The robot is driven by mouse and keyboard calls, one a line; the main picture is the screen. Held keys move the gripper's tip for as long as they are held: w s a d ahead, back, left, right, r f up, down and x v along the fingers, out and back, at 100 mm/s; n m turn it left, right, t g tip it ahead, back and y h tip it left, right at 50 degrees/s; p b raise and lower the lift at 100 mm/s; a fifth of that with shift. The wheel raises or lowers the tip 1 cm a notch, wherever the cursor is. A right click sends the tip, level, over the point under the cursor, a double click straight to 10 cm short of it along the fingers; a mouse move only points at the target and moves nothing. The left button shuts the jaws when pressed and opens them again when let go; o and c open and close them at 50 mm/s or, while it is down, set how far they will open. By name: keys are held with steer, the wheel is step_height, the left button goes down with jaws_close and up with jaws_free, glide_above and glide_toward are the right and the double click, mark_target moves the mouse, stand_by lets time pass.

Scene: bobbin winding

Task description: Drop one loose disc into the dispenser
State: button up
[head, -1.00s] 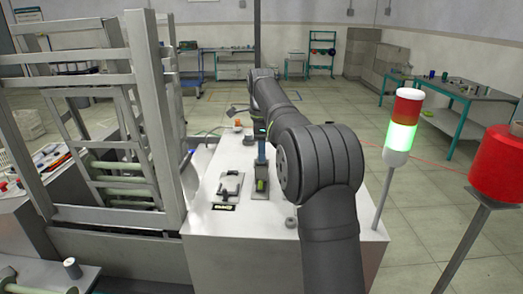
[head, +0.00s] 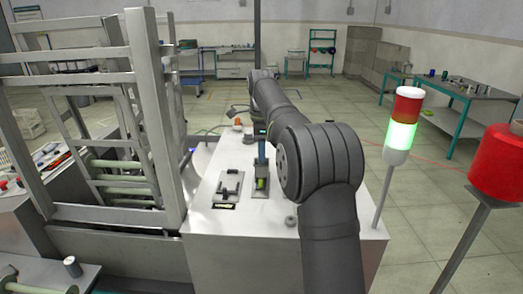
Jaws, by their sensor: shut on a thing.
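My arm reaches from the lower right to the far part of the white bench. My gripper (head: 260,129) is small and partly hidden by my own arm, just above an upright blue column (head: 262,152), which looks like the dispenser. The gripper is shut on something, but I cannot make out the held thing. A yellow-green piece (head: 261,184) shows at the column's foot. A small grey round piece (head: 291,221) lies by itself on the bench nearer me. I cannot tell whether it is a loose disc.
A grey plate with a handle (head: 229,187) lies left of the column on the white bench (head: 235,255). A grey metal frame (head: 155,110) stands along the left. A signal tower (head: 403,125) lit green and a red drum (head: 499,165) stand to the right.

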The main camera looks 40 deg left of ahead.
steer(key=shift+f, duration=0.1)
stand_by(0.3)
steer(key=o, duration=0.8)
steer(key=shift+o, duration=0.2)
steer(key=shift+r, duration=3.5)
steer(key=shift+f, duration=3.5)
steer(key=shift+r, duration=0.1)
